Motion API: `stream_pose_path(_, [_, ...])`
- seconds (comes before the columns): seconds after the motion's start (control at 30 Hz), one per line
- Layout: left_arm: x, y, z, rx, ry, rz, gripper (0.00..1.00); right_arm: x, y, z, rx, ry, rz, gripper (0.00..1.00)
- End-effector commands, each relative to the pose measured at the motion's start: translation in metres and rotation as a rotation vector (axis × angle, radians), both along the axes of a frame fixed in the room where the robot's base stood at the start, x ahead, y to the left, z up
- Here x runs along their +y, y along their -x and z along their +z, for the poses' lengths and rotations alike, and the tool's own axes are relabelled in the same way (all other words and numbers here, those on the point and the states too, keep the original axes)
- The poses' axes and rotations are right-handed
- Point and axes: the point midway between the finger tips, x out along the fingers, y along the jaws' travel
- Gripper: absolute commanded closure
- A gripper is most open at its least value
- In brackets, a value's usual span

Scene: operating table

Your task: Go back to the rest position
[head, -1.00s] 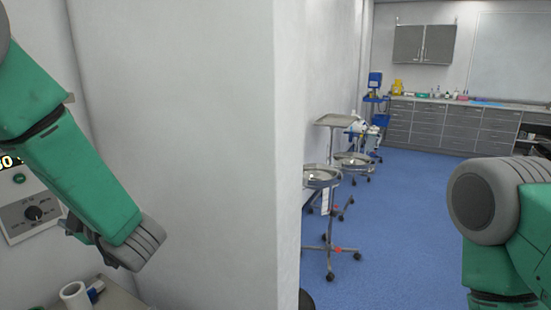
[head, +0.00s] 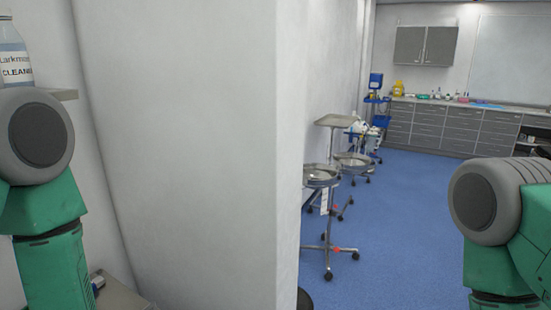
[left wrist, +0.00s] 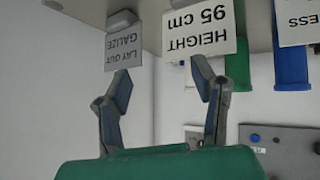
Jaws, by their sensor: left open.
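My left arm comes in at the left edge of the head view, its green and grey links close to the wall. Its gripper is outside that view. In the left wrist view my left gripper (left wrist: 163,88) is open, with its two fingers apart and nothing between them. My right arm shows at the right edge of the head view. My right gripper is not in view.
A white wall corner (head: 190,150) fills the middle left. A cleaner bottle (head: 14,50) stands on a shelf (head: 65,95) behind my left arm. Steel stands (head: 328,215) are ahead, with clear blue floor (head: 400,230) to their right. Signs, including a height label (left wrist: 199,30), hang near my left gripper.

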Motion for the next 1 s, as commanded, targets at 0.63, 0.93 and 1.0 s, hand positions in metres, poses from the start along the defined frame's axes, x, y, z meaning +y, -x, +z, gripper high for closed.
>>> stream_pose_path(0.63, [-0.056, 0.258, -0.14, 0.84, 0.155, -0.701, 0.48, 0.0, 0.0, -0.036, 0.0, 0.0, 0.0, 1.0])
stream_pose_path(0.93, [-0.061, 0.246, -0.215, 0.82, 0.122, -0.735, 0.48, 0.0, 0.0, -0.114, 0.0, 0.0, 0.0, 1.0])
stream_pose_path(1.0, [-0.062, 0.243, -0.232, 0.815, 0.114, -0.743, 0.48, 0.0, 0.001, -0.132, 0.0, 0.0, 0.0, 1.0])
